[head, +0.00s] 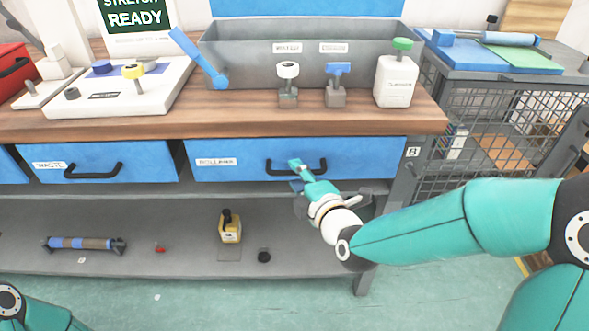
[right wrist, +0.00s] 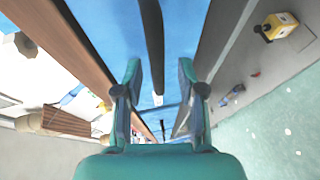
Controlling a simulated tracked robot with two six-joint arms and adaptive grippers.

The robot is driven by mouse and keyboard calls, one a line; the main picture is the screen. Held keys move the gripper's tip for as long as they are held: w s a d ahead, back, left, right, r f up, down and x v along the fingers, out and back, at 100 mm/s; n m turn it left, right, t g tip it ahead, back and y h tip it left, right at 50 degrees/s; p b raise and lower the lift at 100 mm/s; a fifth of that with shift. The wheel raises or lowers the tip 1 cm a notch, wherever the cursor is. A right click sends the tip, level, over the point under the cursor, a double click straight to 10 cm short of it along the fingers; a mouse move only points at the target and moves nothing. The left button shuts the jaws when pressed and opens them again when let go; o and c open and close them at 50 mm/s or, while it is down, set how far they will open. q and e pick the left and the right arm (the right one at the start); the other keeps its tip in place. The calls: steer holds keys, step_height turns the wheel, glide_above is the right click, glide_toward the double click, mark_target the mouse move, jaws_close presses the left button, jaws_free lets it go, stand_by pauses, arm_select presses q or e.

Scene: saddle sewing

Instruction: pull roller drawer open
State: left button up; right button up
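The blue roller drawer (head: 235,150), labelled "ROLLERS", sits under the wooden bench top, and its front looks flush with the bench. Its black handle (head: 277,171) is a horizontal bar. My right gripper (head: 300,174) is in front of the drawer at the handle's middle and hides part of it. In the right wrist view my right gripper (right wrist: 160,76) has its two fingers apart. The dark handle bar (right wrist: 150,35) runs between them in the picture, with gaps on both sides; contact cannot be told. My left gripper is out of view; only part of my left arm shows at lower left.
The waste drawer (head: 130,170) is left of the roller drawer. The lower shelf (head: 180,225) holds a roller (head: 85,244) and a yellow bottle (head: 230,232). A grey bin (head: 250,45) and white bottle (head: 395,82) stand on the bench. A mesh cage (head: 480,120) is at right.

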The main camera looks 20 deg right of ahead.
steer(key=shift+x, duration=0.9)
jaws_close()
